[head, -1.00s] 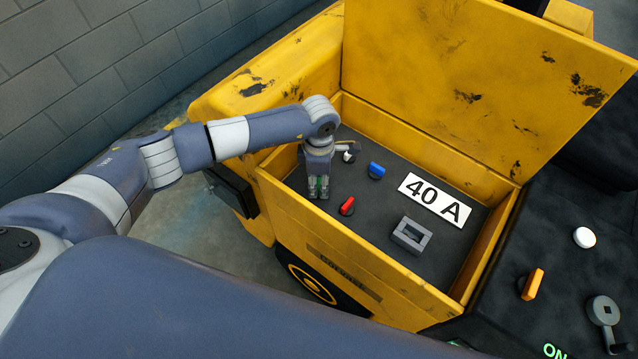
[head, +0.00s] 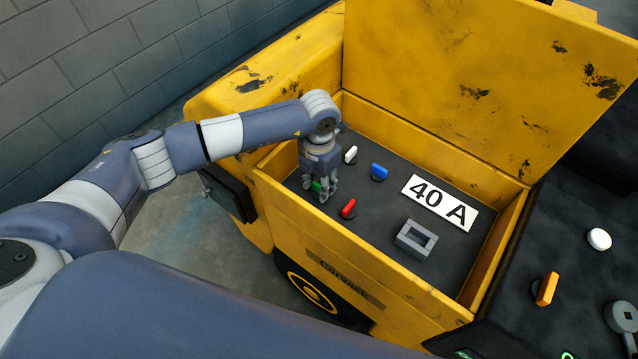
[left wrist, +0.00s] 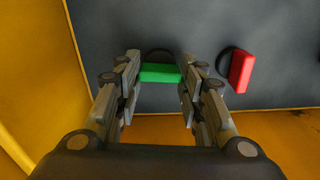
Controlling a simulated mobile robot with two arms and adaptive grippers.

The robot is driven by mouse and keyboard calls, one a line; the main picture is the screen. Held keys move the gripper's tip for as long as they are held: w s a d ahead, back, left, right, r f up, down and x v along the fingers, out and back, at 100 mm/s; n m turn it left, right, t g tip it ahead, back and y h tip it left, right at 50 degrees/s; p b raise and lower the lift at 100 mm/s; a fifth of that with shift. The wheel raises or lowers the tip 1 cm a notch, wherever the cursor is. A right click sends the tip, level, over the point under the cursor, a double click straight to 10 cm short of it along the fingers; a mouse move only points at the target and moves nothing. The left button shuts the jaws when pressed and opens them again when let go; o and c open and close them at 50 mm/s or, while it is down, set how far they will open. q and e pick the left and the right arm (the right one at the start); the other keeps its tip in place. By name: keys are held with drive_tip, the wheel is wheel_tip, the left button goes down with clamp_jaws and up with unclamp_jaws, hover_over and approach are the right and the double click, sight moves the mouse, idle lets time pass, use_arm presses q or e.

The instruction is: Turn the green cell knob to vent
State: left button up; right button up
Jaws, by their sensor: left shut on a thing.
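The green cell knob (head: 316,187) is on the dark panel inside the open yellow box, near its left wall. My left gripper (head: 321,191) points down over it and is shut on it, hiding most of it in the head view. In the left wrist view the green knob (left wrist: 160,73) spans crosswise between the two fingers (left wrist: 161,82), on a dark round base. Its bar lies across the picture, while the red knob (left wrist: 241,71) beside it stands nearly upright. No vent marking can be read. My right gripper is not in view.
A red knob (head: 348,208), white knob (head: 350,154) and blue knob (head: 379,171) are close to the gripper. A "40 A" plate (head: 440,202) and grey square frame (head: 416,239) lie to the right. Yellow walls surround the panel; the raised lid (head: 480,75) stands behind.

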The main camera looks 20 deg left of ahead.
sight(319, 186)
use_arm(q)
drive_tip(key=shift+n, duration=0.6)
drive_tip(key=o, duration=1)
drive_tip(key=shift+o, duration=0.2)
wheel_tip(319, 186, up, 12)
idle(0.3)
